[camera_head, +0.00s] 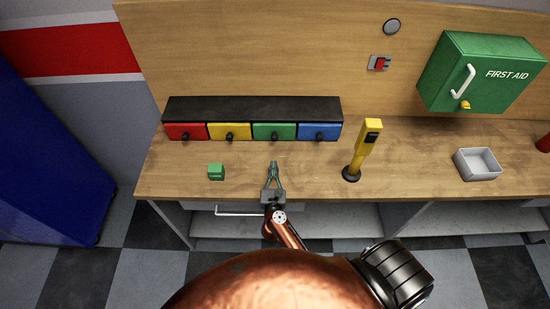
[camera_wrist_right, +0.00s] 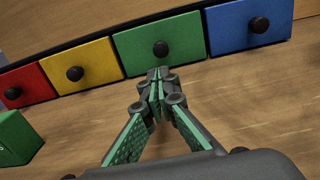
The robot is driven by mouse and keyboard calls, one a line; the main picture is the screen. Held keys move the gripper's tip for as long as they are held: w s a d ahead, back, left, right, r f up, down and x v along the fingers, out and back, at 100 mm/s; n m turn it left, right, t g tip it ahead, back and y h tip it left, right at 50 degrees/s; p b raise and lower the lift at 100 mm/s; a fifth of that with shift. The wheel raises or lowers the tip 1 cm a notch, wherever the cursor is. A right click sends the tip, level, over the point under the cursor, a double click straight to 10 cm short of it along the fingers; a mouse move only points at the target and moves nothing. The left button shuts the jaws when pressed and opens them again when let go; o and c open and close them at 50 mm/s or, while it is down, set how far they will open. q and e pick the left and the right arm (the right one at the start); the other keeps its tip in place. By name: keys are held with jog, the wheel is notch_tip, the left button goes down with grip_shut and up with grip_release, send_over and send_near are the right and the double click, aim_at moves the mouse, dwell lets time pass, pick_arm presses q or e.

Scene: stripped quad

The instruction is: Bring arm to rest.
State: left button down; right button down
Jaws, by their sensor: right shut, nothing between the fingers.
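My right gripper (camera_head: 273,166) is over the front part of the wooden workbench (camera_head: 310,180), pointing at the drawers. It is shut and empty; in the right wrist view its green-padded fingers (camera_wrist_right: 157,78) meet at the tips. The tips appear in front of the green drawer (camera_wrist_right: 160,45), apart from it in the head view. My copper-coloured right arm comes in from the bottom of the head view. My left gripper is not in view.
A green cube (camera_head: 216,172) sits on the bench left of the gripper. The red (camera_head: 185,132), yellow (camera_head: 229,132), green and blue (camera_head: 319,132) drawers are shut. A yellow post device (camera_head: 364,150) and a white tray (camera_head: 477,164) stand right. A first aid box (camera_head: 485,72) hangs above.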

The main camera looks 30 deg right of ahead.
jog(key=shift+s+a, duration=0.35)
jog(key=shift+s, duration=0.25)
jog(key=shift+s+a, duration=0.2)
jog(key=shift+s, duration=0.2)
jog(key=shift+r, duration=0.1)
